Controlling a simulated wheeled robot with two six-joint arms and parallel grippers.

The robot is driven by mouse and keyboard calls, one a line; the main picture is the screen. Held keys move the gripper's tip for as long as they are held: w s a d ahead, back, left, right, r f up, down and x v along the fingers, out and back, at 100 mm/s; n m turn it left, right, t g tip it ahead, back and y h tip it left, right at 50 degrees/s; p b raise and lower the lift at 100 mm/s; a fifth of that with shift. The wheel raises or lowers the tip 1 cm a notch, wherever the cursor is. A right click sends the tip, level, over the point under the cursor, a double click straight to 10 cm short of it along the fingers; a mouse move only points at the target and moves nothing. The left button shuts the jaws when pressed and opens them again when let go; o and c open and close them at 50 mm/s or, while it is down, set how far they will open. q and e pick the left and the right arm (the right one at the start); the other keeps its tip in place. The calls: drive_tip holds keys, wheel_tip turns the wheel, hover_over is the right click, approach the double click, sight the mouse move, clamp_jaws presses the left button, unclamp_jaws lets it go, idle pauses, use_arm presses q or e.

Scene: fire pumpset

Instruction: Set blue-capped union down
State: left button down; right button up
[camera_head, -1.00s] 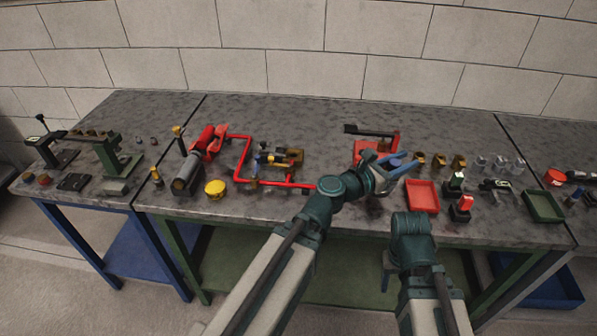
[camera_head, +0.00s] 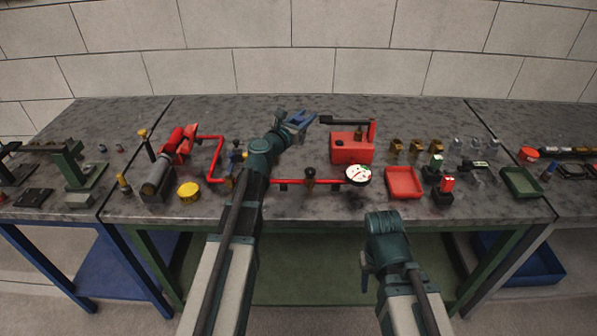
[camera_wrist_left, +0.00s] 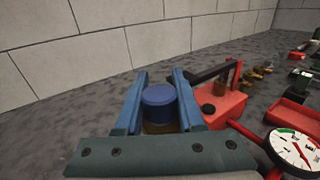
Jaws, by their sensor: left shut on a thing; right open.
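My left gripper (camera_head: 298,121) is shut on the blue-capped union (camera_wrist_left: 160,100), whose round blue cap sits between the two blue fingers in the left wrist view. Its lower brassy part is mostly hidden by the gripper. In the head view the gripper is over the back middle of the grey bench, left of the red hand pump (camera_head: 352,148); the union is hard to make out there. Whether the union touches the bench I cannot tell. My right gripper (camera_head: 367,270) is low in front of the bench edge, mostly hidden by its own wrist, open.
A red pipe with a white gauge (camera_head: 357,174) runs along the bench front. A red tray (camera_head: 404,183) and several brass fittings (camera_head: 396,146) stand to the right. A yellow cap (camera_head: 188,191) is at left. The bench back near the wall is clear.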

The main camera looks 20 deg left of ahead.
use_arm(q)
wheel_tip(320, 180, down, 6)
drive_tip(key=b, duration=0.6)
drive_tip(key=shift+a+f, duration=0.15)
drive_tip(key=shift+f, duration=0.05)
drive_tip(key=shift+w, duration=0.1)
wheel_tip(320, 180, down, 4)
drive_tip(key=b, duration=0.4)
drive_tip(key=shift+r, duration=0.2)
drive_tip(key=shift+f, duration=0.15)
drive_tip(key=c, duration=0.5)
unclamp_jaws()
